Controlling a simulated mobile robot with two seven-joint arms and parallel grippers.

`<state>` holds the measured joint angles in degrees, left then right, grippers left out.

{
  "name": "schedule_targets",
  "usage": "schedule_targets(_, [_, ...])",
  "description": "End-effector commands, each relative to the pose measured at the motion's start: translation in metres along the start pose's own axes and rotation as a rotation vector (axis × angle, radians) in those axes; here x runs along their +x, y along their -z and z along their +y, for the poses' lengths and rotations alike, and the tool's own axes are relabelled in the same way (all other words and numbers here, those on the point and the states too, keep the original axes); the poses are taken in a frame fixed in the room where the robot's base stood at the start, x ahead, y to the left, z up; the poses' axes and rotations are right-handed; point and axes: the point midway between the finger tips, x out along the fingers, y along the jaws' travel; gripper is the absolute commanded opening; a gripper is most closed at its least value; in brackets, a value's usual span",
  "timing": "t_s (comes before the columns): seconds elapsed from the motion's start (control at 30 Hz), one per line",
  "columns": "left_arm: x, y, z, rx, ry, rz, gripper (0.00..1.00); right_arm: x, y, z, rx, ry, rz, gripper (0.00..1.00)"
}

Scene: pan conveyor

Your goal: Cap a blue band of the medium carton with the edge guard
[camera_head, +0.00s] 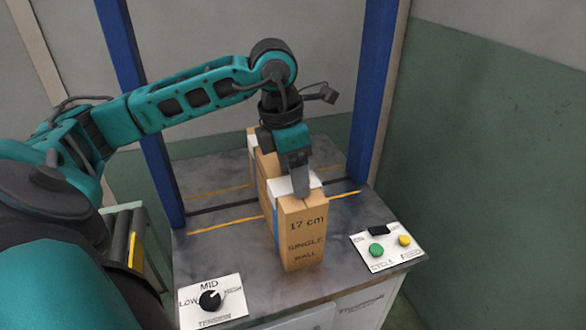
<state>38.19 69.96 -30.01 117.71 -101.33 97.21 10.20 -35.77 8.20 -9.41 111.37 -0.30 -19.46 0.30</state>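The cardboard carton (303,240) stands upright on the grey worktop, with "17 cm SINGLE WALL" printed on its near face. A thin blue band (272,216) shows down its left side. A white piece (283,186) that looks like an edge guard lies over the top left edge, above this band. Another white piece (251,141) shows farther back on the carton. My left gripper (300,188) points down at the carton's top, right by the nearer white piece. Its fingers overlap in this view, so their gap and any hold are hidden. My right gripper is not in view.
The worktop (220,262) has yellow and black lines across it. A dial panel (211,301) sits at the front left, and a button panel (386,246) at the right. Blue posts (375,90) stand on both sides. A roller conveyor (122,250) is at the left.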

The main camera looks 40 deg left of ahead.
Motion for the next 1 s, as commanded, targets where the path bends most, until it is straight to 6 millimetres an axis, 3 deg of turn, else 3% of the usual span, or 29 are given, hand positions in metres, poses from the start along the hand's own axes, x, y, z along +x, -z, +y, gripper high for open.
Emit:
schedule_targets(0.33, [0.001,0.0,-0.002,0.002,0.004,0.002,0.81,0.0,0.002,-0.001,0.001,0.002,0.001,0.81])
schedule_targets(0.5, [0.002,0.0,-0.002,0.003,0.005,0.003,0.81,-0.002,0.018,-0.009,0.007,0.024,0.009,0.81])
schedule_targets(0.8, [-0.074,-0.001,0.0,0.001,-0.001,-0.005,0.81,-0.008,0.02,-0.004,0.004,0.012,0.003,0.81])
schedule_targets(1.0, [-0.111,-0.001,0.0,0.001,0.0,-0.003,0.81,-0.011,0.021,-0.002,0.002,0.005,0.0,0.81])
